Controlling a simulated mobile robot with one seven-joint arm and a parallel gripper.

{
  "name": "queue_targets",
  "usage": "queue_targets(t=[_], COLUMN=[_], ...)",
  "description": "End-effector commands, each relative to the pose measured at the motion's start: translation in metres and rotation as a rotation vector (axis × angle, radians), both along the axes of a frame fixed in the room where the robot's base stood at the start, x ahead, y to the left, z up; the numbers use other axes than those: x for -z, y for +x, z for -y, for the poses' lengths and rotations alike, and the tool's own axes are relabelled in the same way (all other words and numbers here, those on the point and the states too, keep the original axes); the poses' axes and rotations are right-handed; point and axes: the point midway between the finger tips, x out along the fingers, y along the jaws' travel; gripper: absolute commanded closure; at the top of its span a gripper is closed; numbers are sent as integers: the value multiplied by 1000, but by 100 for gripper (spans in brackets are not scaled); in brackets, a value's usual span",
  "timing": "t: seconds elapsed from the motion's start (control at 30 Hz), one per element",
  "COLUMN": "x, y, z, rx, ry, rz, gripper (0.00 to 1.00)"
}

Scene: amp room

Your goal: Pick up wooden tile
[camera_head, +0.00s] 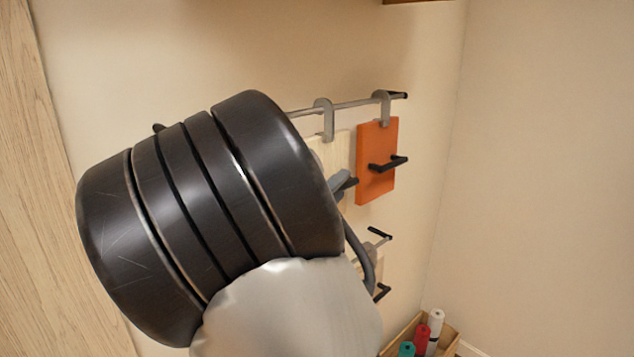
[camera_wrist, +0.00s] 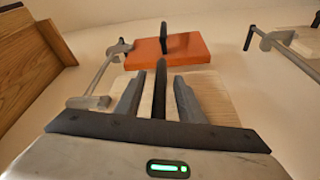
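The pale wooden tile (camera_head: 338,150) hangs on the wall rail by a grey hook, left of an orange tile, and is partly hidden by my arm. In the wrist view the wooden tile (camera_wrist: 219,95) lies right behind my fingers, with a black handle (camera_wrist: 160,88) standing out from it. My gripper (camera_wrist: 158,92) is open, with one finger on each side of this handle and a visible gap to each. In the head view only a bit of my gripper (camera_head: 341,182) shows past the arm.
The orange tile (camera_head: 377,160) with its own black handle hangs close on the right. A second rail (camera_head: 376,243) is lower on the wall. A wooden box (camera_head: 449,338) with red, green and white rolls or bottles stands below. A wooden panel (camera_head: 45,200) borders the left.

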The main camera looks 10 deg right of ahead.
Motion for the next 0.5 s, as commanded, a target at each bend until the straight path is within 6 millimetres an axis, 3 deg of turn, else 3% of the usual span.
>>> queue_targets(t=[0.23, 0.43, 0.5], x=[0, 0, 0], y=[2, 2, 2], z=[1, 1, 1], rx=[0, -1, -1], ry=[1, 0, 0], rz=[-1, -1, -1], gripper=[65, 98, 100])
